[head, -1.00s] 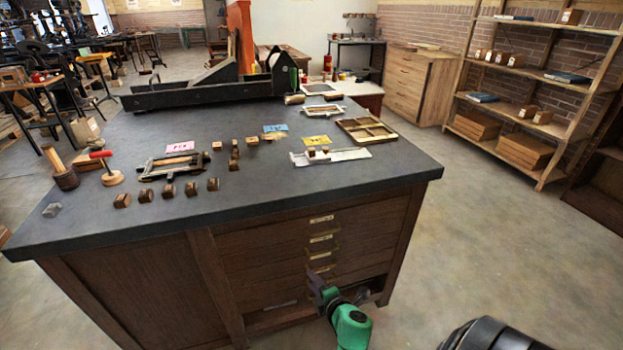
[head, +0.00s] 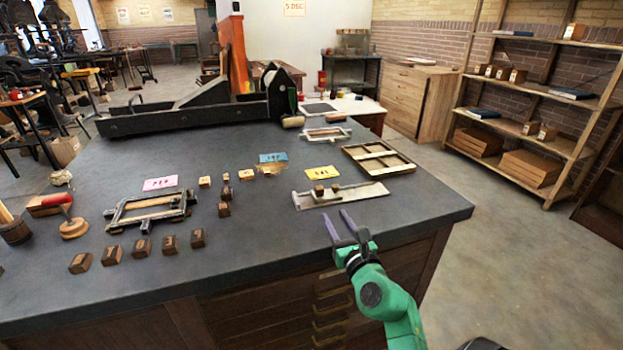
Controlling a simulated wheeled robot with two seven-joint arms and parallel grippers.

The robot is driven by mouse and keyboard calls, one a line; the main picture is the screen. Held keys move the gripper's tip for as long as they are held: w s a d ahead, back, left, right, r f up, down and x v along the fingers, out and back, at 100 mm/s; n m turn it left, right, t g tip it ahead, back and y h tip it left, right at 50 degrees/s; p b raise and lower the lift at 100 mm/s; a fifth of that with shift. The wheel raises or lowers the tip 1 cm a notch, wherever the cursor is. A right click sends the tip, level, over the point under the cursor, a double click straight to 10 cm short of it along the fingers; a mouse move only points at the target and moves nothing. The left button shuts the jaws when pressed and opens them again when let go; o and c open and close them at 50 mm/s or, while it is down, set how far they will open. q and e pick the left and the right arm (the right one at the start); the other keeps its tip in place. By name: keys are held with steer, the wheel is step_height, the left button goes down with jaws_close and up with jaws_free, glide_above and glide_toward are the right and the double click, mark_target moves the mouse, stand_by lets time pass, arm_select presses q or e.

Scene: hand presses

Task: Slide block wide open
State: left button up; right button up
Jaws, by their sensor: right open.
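A flat metal tray (head: 362,193) like a composing stick lies near the right front of the dark worktop. A small wooden block (head: 319,190) stands on its left part, and a lighter piece sits beside it. My right gripper (head: 337,215) is open and empty, its two purple fingers pointing toward the tray from the front edge of the worktop. The fingertips look just in front of the tray, apart from it. My left gripper is not in view.
Behind the tray are a yellow card (head: 322,173) and a wooden compartment tray (head: 378,159). A metal frame (head: 150,209) and several wooden blocks (head: 141,248) lie to the left. A black press (head: 190,113) stands at the back.

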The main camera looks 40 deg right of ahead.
mark_target(321, 190)
steer(key=shift+w+d+r, duration=0.1)
steer(key=shift+w+r, duration=0.05)
steer(key=shift+r, duration=0.1)
steer(key=shift+w+d+r+p, duration=0.15)
steer(key=shift+w+r+p, duration=0.1)
steer(key=shift+w, duration=0.2)
steer(key=shift+w+d+r+p, duration=0.15)
steer(key=shift+w+r, duration=0.1)
steer(key=shift+w, duration=0.15)
steer(key=shift+x, duration=1.2)
steer(key=x, duration=0.5)
steer(key=shift+d+f, duration=0.1)
steer(key=shift+f, duration=0.25)
steer(key=x, duration=0.3)
steer(key=shift+w+d, duration=0.1)
steer(key=shift+w, duration=0.2)
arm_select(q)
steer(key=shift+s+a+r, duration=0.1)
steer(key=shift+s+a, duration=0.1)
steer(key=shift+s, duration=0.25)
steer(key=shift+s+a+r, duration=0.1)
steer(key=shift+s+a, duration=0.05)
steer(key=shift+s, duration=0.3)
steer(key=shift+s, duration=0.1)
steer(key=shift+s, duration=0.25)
arm_select(e)
jaws_close()
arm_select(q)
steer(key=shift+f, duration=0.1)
